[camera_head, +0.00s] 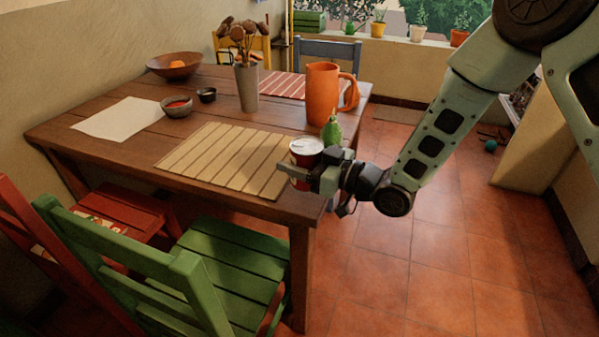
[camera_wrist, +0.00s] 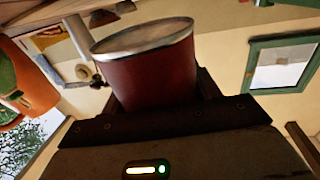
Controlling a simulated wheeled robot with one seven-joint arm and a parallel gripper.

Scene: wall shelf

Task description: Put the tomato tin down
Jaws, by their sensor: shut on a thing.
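The tomato tin (camera_head: 306,150) is a red can with a pale metal lid. It shows at the right end of the wooden table (camera_head: 95,148), near the front right corner. My gripper (camera_head: 312,178) is shut on it from the right. In the wrist view the tin (camera_wrist: 150,75) fills the upper middle, its silver rim tilted in the picture, between the jaws. The tin's lower part is hidden by the gripper. I cannot tell whether its base touches the table.
A striped placemat (camera_head: 225,160) lies just left of the tin. A green pear-like thing (camera_head: 332,131) and an orange pitcher (camera_head: 323,95) stand behind it. A grey vase (camera_head: 247,88), bowls (camera_head: 177,107) and white paper (camera_head: 118,118) are farther left. A green chair (camera_head: 225,260) stands in front.

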